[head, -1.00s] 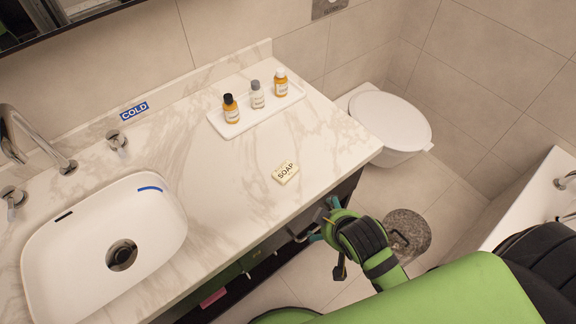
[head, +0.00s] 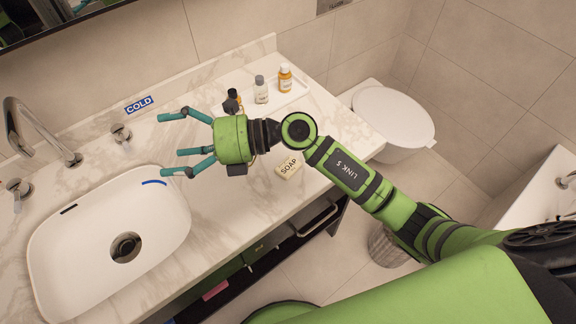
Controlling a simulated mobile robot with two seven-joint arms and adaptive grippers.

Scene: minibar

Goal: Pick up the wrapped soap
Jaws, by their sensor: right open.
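The wrapped soap (head: 287,169) is a small cream packet with the word SOAP on it. It lies flat on the marble counter, close to the front edge, partly beside my right arm, which passes above and to its right. My right gripper (head: 178,143) is open and empty above the counter, to the left of the soap, with its teal fingers spread and pointing left toward the sink. My left gripper is not in view.
The marble counter (head: 215,215) holds a sink (head: 75,262) at left, with a faucet (head: 30,125) behind it. A white tray (head: 296,98) carries several small bottles, partly hidden by my right arm. A toilet (head: 395,118) stands beyond the counter's right end.

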